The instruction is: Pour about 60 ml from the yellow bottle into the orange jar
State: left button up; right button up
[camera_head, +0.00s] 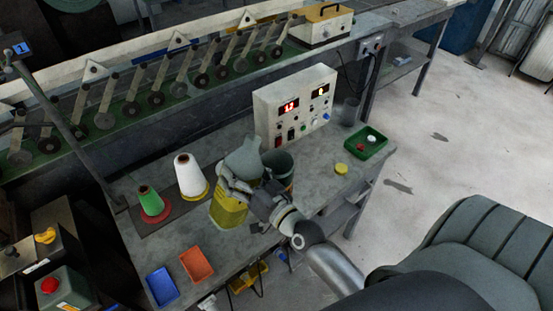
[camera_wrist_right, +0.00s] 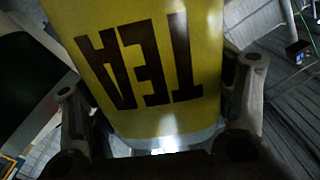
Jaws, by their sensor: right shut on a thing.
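The yellow bottle (camera_head: 228,211) is at the middle of the bench in the head view, partly covered by my right gripper (camera_head: 238,180). In the right wrist view the yellow bottle (camera_wrist_right: 140,60) fills the middle, with dark letters reading TEA upside down. The fingers of my right gripper (camera_wrist_right: 155,105) are on either side of it, shut on it. I cannot tell whether its base touches the bench. A dark grey-green container (camera_head: 284,168) stands just right of the gripper, partly hidden. My left gripper is not in view.
Green (camera_head: 150,201) and white (camera_head: 190,176) thread cones stand left of the bottle. Orange (camera_head: 196,264) and blue (camera_head: 162,287) trays lie at the front left. A control box (camera_head: 295,105) stands behind. A yellow disc (camera_head: 341,169) and green tray (camera_head: 364,143) are right.

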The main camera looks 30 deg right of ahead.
jog(key=shift+f+n, duration=0.45)
jog(key=shift+n, duration=0.15)
notch_tip(320, 180, up, 2)
jog(key=n+p, duration=0.2)
jog(key=shift+p, duration=0.35)
jog(key=shift+f+n, duration=0.25)
jog(key=shift+n, duration=0.05)
jog(key=shift+w+d+f+n, duration=0.1)
jog(key=shift+f+n, duration=0.1)
jog(key=shift+n, duration=0.6)
